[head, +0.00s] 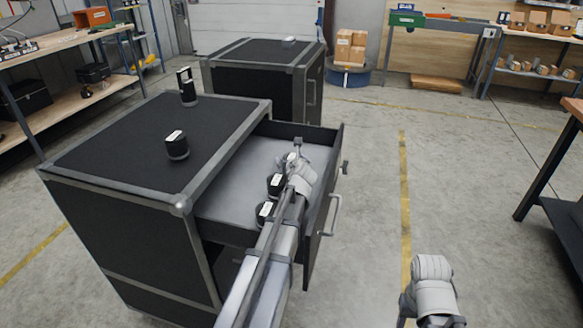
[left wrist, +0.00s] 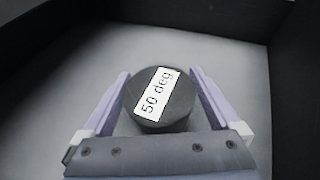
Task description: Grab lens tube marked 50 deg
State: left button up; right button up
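The lens tube marked "50 deg" (left wrist: 177,104) is a short black cylinder with a white label on top. It stands on the drawer floor between the fingers of my left gripper (left wrist: 161,73). The fingers are spread on either side of it, and I cannot tell whether they touch it. In the head view my left gripper (head: 297,150) reaches down into the open grey drawer (head: 232,190), near its far end. Two more black tubes with white labels, one (head: 276,183) and another (head: 265,210), stand nearer in the drawer; their text is unreadable.
The drawer's walls surround my left gripper. On the black case top (head: 120,150) stand a short labelled cylinder (head: 177,146) and a taller black item (head: 187,87). Another black case (head: 255,80) stands behind. The floor to the right is clear up to a table (head: 558,150).

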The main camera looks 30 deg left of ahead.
pick_arm(q)
grip_shut()
dwell(0.6)
jog(key=shift+r, duration=0.1)
notch_tip(320, 180, up, 10)
jog(key=p, duration=1)
